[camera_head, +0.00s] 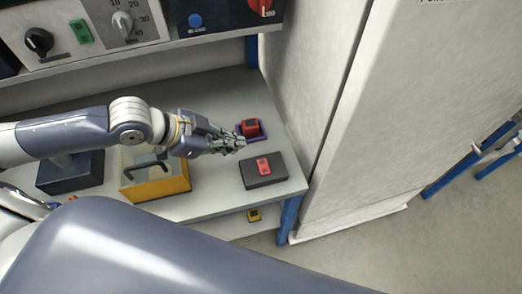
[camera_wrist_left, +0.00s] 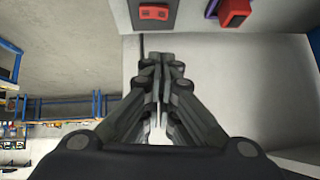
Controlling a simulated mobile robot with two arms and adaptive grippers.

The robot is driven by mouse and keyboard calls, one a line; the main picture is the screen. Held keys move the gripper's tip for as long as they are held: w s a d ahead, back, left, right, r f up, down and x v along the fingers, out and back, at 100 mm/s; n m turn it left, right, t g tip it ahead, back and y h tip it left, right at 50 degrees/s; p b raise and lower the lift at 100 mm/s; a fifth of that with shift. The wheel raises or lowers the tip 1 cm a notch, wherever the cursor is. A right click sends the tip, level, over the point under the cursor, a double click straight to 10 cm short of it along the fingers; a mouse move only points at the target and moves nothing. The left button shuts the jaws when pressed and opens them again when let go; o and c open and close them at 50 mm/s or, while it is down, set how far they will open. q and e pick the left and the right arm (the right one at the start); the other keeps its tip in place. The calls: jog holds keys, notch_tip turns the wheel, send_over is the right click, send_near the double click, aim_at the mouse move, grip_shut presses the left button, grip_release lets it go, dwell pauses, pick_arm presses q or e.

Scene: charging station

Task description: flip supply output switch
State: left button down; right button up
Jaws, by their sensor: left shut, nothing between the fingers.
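A dark box with a red switch (camera_head: 264,167) on its top lies near the right front corner of the bench. The same red switch shows at the top edge of the left wrist view (camera_wrist_left: 155,12). My left gripper (camera_head: 241,144) reaches in from the left over the bench, its fingers pointing right, behind and left of the dark box and apart from the switch in the picture. In the left wrist view its fingers (camera_wrist_left: 160,62) are together and hold nothing. Which way the switch is set is too small to tell. My right gripper is not in view.
A red block (camera_head: 251,127) sits on a purple base by the left fingertips. A yellow box with a clear top (camera_head: 157,178) stands under my left forearm. Instrument panels (camera_head: 122,24) line the shelf above. A white wall or cabinet (camera_head: 390,120) bounds the bench's right side.

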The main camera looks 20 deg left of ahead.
pick_arm(q)
jog(key=p, duration=0.2)
send_over(259, 164)
jog(key=f, duration=0.7)
jog(key=shift+s+d, duration=0.15)
jog(key=shift+d, duration=0.15)
jog(key=f, duration=0.2)
jog(key=shift+a+f, duration=0.2)
jog(key=shift+f, duration=0.1)
jog(key=shift+a+f, duration=0.1)
jog(key=shift+f, duration=0.6)
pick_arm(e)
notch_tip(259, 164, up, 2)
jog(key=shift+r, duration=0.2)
pick_arm(q)
jog(key=shift+f, duration=0.1)
